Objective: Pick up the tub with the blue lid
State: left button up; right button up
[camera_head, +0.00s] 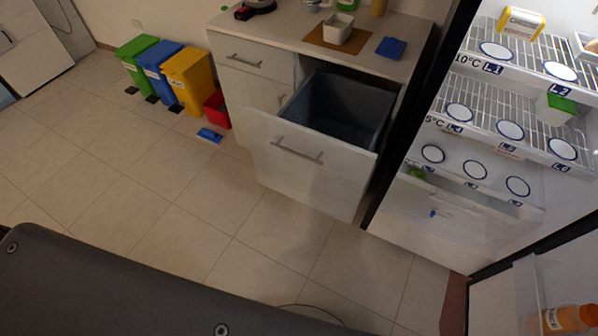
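I cannot make out a tub with a blue lid for certain. A flat blue thing (390,47) lies on the counter beside a brown mat; I cannot tell whether it is a lid. Another small blue thing (209,135) lies on the floor by the red bin. A small blue spot (433,213) shows at the fridge's lower drawer, too small to identify. A white tub with a green lid (556,106) stands on the fridge's middle shelf at the right. Neither of my grippers is in view.
The fridge (490,128) stands open at the right, its door holding an orange bottle (568,318). A drawer with a grey bin (338,110) is pulled out of the counter (290,30). Green, blue and yellow bins (187,75) stand at the left.

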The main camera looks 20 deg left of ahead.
aim_at(338, 26)
jog(key=k, duration=0.4)
jog(key=z, duration=0.7)
jog(key=i, duration=0.95)
jog(key=z, duration=0.05)
